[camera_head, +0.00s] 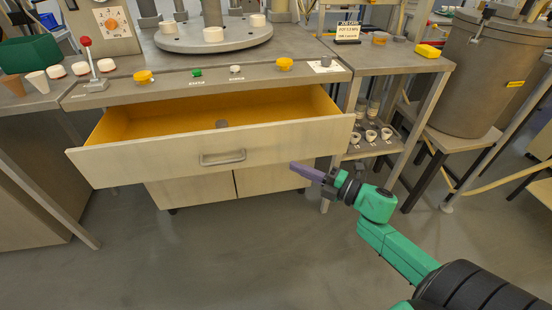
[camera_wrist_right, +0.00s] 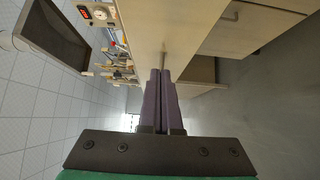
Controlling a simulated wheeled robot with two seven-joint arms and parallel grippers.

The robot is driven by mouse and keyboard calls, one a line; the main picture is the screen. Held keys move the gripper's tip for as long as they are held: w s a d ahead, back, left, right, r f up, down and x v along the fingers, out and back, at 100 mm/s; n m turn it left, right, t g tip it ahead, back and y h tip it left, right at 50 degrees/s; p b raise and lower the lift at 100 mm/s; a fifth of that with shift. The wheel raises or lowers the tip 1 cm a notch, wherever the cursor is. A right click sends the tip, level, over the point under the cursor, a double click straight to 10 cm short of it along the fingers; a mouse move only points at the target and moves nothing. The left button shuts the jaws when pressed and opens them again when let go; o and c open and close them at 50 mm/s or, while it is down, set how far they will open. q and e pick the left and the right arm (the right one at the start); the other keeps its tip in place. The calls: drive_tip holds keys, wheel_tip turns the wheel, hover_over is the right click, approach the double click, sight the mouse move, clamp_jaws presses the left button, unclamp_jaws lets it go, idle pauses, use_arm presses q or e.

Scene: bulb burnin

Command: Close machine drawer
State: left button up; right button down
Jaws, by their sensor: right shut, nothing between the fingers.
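The machine drawer (camera_head: 110,165) is pulled open below the machine's worktop in the head view. It has a pale front, a yellow inside and a grey bar handle (camera_head: 222,158). My right gripper (camera_head: 293,165) is shut and empty, close to the right part of the drawer front. In the right wrist view its two purple fingers (camera_wrist_right: 161,72) are together and point at the pale front (camera_wrist_right: 165,25). I cannot tell whether they touch it. My left gripper is not in view.
Cabinet doors (camera_head: 205,190) are below the drawer. A side table (camera_head: 385,60) with a lower shelf of small cups (camera_head: 371,135) stands at the right. A large grey drum (camera_head: 490,75) is beyond it. The floor (camera_head: 200,260) in front is clear.

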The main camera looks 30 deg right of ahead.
sight(265, 145)
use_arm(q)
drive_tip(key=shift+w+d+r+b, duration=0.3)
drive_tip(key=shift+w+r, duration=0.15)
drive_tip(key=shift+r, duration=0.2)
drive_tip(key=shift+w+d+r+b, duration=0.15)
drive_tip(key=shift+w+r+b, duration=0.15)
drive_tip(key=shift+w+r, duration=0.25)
use_arm(e)
drive_tip(key=shift+w+a, duration=0.35)
drive_tip(key=shift+w, duration=1.2)
drive_tip(key=shift+w+a, duration=0.4)
drive_tip(key=shift+w, duration=1.15)
drive_tip(key=shift+w+a, duration=0.35)
drive_tip(key=shift+w, duration=1.2)
